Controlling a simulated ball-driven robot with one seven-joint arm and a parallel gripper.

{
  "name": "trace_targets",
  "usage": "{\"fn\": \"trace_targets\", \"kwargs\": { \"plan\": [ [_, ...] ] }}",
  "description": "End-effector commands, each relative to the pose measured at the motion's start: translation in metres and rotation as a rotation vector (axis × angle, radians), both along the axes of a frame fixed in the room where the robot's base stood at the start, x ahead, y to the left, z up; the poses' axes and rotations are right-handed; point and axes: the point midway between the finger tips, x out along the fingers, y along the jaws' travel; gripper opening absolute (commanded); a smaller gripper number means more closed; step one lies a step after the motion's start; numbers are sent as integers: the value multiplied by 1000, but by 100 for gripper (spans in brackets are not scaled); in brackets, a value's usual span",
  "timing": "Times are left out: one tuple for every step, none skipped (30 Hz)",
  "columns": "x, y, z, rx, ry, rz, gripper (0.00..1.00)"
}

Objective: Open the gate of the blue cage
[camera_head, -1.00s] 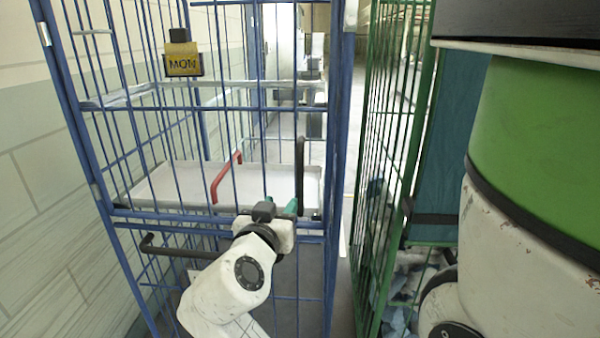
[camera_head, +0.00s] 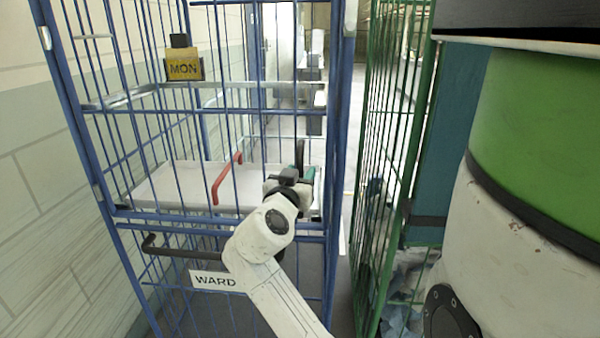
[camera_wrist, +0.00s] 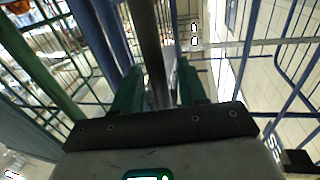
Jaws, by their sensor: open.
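The blue cage (camera_head: 337,120) stands ahead in the head view, its barred front upright and seemingly shut. A red handle (camera_head: 222,180) is mid-front, and a dark upright bar (camera_head: 300,152) stands near the right post. My gripper (camera_head: 298,178) is at the front's right side, just at the lower end of that bar. In the wrist view my gripper (camera_wrist: 160,85) has its green fingers apart, with a dark bar (camera_wrist: 149,45) running between or just beyond them. I cannot tell whether they touch it.
A black bent handle (camera_head: 180,250) and a white WARD label (camera_head: 214,281) are on the lower front. A green cage (camera_head: 395,150) stands close on the right; a tiled wall (camera_head: 40,170) is on the left.

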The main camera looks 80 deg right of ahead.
Motion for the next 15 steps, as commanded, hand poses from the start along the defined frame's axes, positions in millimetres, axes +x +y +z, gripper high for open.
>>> {"fn": "trace_targets", "kwargs": {
  "plan": [
    [0, -2, 0, 0, 0, -1, 42],
    [0, -2, 0, 0, 1, -1, 42],
    [0, -2, 0, 1, 0, 0, 42],
    [0, -2, 0, 1, 0, 0, 42],
    [0, -2, 0, 1, 0, 0, 42],
    [0, -2, 0, 0, 0, 0, 42],
    [0, -2, 0, 0, 0, 0, 42],
    [0, -2, 0, 0, 0, 0, 42],
    [0, -2, 0, 0, 0, 0, 41],
    [0, -2, 0, 0, 0, 0, 38],
    [0, -2, 0, 0, 0, 0, 35],
    [0, -2, 0, 0, 0, 0, 31],
    [0, -2, 0, 0, 0, 0, 28],
    [0, -2, 0, 0, 0, 0, 26],
    [0, -2, 0, 0, 0, 0, 22]
  ]
}}
